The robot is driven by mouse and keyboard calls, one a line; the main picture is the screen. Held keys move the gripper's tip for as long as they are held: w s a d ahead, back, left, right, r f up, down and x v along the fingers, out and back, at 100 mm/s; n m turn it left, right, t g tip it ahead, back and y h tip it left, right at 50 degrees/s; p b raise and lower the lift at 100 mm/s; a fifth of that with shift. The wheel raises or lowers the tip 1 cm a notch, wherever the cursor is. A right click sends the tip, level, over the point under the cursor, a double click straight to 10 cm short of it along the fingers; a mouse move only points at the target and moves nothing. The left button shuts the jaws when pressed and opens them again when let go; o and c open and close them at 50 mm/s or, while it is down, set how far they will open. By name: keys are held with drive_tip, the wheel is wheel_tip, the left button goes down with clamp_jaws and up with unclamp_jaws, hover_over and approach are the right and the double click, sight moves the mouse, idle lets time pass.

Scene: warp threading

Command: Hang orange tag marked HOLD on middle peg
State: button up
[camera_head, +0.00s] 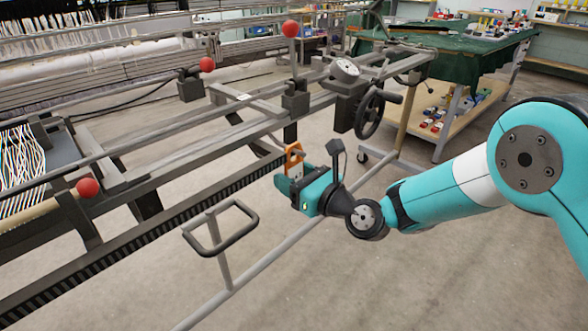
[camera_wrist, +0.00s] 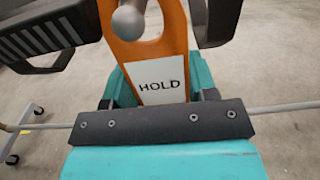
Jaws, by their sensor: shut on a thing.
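The orange tag (camera_wrist: 176,35) stands upright between the jaws of my gripper (camera_wrist: 158,92). Its white label reads HOLD and faces the wrist camera. My gripper (camera_head: 288,182) is shut on the tag's lower part. In the head view the tag (camera_head: 293,155) sticks up above the teal fingers, beside the dark frame rail. A grey ball-ended peg (camera_wrist: 128,22) overlaps the tag's upper part in the wrist view. The tag's top is cut off there, so I cannot tell whether the peg passes through its hole. Other pegs cannot be made out clearly.
A handwheel (camera_head: 370,114) stands behind my gripper, and a looped handle (camera_head: 220,230) stands in front. A green-covered table (camera_head: 450,45) is at the back right. Open floor lies at the lower right.

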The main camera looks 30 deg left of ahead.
drive_tip(key=shift+r+p, duration=0.6)
drive_tip(key=b+v, duration=0.2)
drive_tip(key=v, duration=0.5)
drive_tip(key=shift+d+b, duration=0.25)
drive_tip(key=shift+b, duration=0.15)
idle(0.5)
drive_tip(key=shift+s+r, duration=0.1)
drive_tip(key=shift+s, duration=0.05)
wheel_tip(320, 180, up, 23)
drive_tip(key=p, duration=2.3)
drive_tip(key=shift+p, duration=0.3)
